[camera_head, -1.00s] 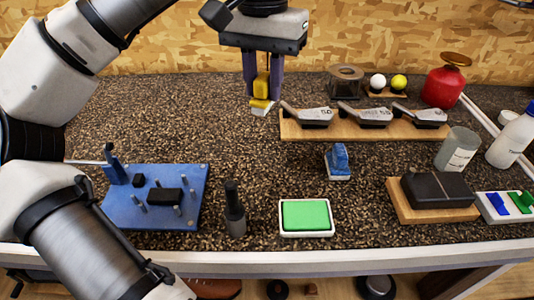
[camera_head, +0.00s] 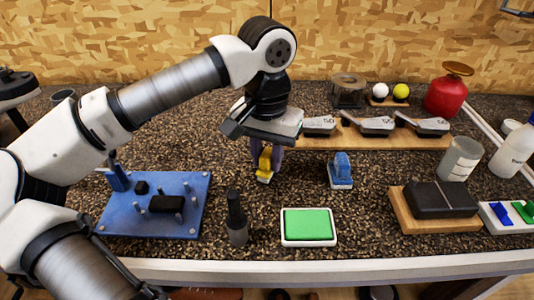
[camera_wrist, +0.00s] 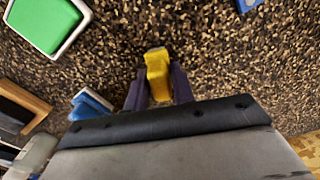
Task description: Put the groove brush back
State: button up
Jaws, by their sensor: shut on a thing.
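My gripper (camera_head: 267,163) is shut on a yellow brush (camera_head: 265,167) with a pale underside, held roughly upright. In the wrist view the brush (camera_wrist: 157,72) sits between the two purple fingers. It is low over the speckled counter; I cannot tell whether it touches. A similar blue brush (camera_head: 340,169) stands on the counter to its right, and also shows in the wrist view (camera_wrist: 90,106). I cannot tell from looks which is the groove brush. A blue board (camera_head: 125,208) with grey pegs and black blocks lies to the left.
A green pad in a white tray (camera_head: 308,227) and a dark bottle (camera_head: 237,220) stand in front. Club heads rest on a wooden rack (camera_head: 390,139) behind. A black block sits on a wooden base (camera_head: 408,218) at right. Counter around the brush is clear.

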aim_at(267, 154)
jog(key=shift+f, duration=0.1)
jog(key=o, duration=0.9)
notch_tip(267, 154, up, 12)
jog(key=shift+r, duration=0.15)
